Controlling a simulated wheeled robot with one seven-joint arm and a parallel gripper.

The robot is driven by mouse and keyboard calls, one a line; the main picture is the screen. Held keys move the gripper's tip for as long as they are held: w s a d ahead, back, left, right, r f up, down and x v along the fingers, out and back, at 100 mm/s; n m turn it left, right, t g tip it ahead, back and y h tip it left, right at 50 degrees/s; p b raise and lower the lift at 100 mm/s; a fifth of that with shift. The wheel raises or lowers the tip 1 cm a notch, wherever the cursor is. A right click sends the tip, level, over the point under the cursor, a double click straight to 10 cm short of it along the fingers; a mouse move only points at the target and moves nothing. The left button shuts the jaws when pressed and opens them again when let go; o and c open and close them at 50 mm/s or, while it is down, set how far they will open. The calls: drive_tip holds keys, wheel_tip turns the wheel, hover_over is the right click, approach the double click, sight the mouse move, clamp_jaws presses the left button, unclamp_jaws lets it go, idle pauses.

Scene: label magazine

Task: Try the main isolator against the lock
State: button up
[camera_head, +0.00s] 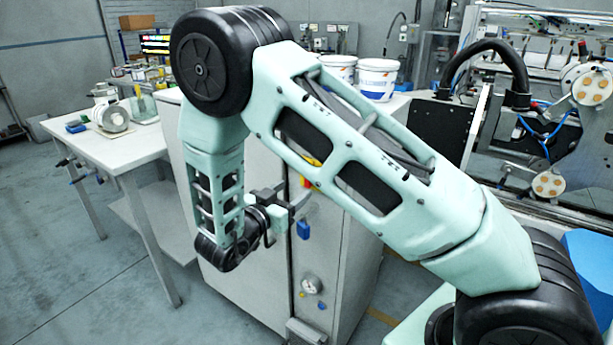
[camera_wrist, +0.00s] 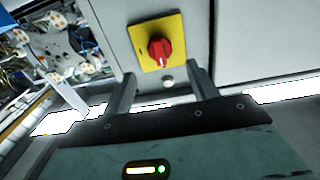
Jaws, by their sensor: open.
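The main isolator (camera_wrist: 160,48) is a red rotary knob on a yellow plate on a pale cabinet face, seen in the wrist view. In the head view, only a bit of its red and yellow (camera_head: 306,183) shows beside my gripper. A blue lock (camera_head: 303,229) hangs on the cabinet front just below; whether it passes through the isolator I cannot tell. My gripper (camera_head: 291,203) is open and empty. Its fingers (camera_wrist: 161,70) point toward the isolator in the wrist view, apart from the knob.
The pale cabinet (camera_head: 240,270) carries a round gauge (camera_head: 312,285) low on its front and white buckets (camera_head: 377,80) on top. A white table (camera_head: 110,150) with equipment stands left. A machine with rollers (camera_head: 550,130) is at right. Open floor (camera_head: 80,270) lies at left front.

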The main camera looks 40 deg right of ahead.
sight(307, 180)
drive_tip(key=p+x, duration=0.1)
drive_tip(key=x, duration=0.6)
